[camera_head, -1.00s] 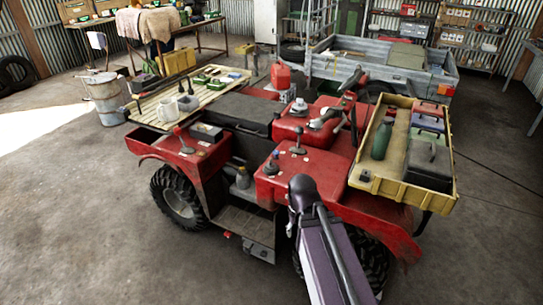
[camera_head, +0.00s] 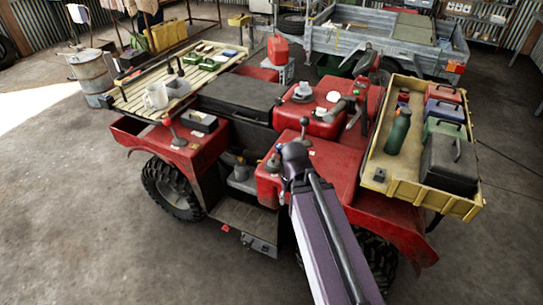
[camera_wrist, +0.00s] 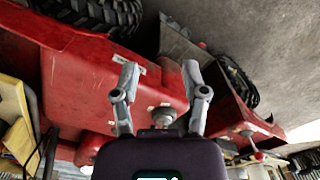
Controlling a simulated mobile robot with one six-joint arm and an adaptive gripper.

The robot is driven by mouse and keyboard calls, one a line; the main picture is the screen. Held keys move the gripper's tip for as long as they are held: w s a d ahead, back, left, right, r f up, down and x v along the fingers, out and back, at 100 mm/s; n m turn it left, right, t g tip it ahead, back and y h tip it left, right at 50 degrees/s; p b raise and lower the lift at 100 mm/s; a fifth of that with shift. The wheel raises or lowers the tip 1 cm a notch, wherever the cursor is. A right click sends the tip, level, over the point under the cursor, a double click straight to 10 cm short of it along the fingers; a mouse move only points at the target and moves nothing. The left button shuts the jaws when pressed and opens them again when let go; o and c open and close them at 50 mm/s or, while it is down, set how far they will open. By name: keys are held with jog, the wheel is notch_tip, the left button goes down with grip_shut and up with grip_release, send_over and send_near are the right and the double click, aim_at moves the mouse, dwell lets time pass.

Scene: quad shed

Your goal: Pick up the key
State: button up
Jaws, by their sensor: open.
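I cannot make out the key in either view; it may be too small or hidden. The red quad bike (camera_head: 285,180) stands in the middle of the head view. My arm reaches over its near side, and my gripper's fingers are hidden there. In the wrist view, my gripper (camera_wrist: 160,72) is open, with its two grey fingers spread over the red bodywork (camera_wrist: 95,75). A grey round knob (camera_wrist: 163,117) shows between the finger bases. Nothing is held.
A yellow tray (camera_head: 375,171) with a green bottle (camera_head: 398,132) and several cases sits on the quad's right end. Open concrete floor (camera_head: 75,215) lies at the left.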

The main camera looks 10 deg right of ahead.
jog(key=shift+w+d, duration=0.1)
jog(key=shift+w, duration=0.05)
notch_tip(320, 180, up, 5)
jog(key=m+p, duration=0.4)
jog(key=p, duration=0.1)
send_over(274, 156)
jog(key=shift+w, duration=0.25)
notch_tip(274, 156, down, 9)
jog(key=b, duration=0.8)
jog(key=shift+r, duration=0.2)
jog(key=shift+f+b, duration=0.15)
jog(key=shift+b, duration=0.25)
notch_tip(274, 156, down, 5)
jog(key=b, duration=0.5)
jog(key=shift+s, duration=0.1)
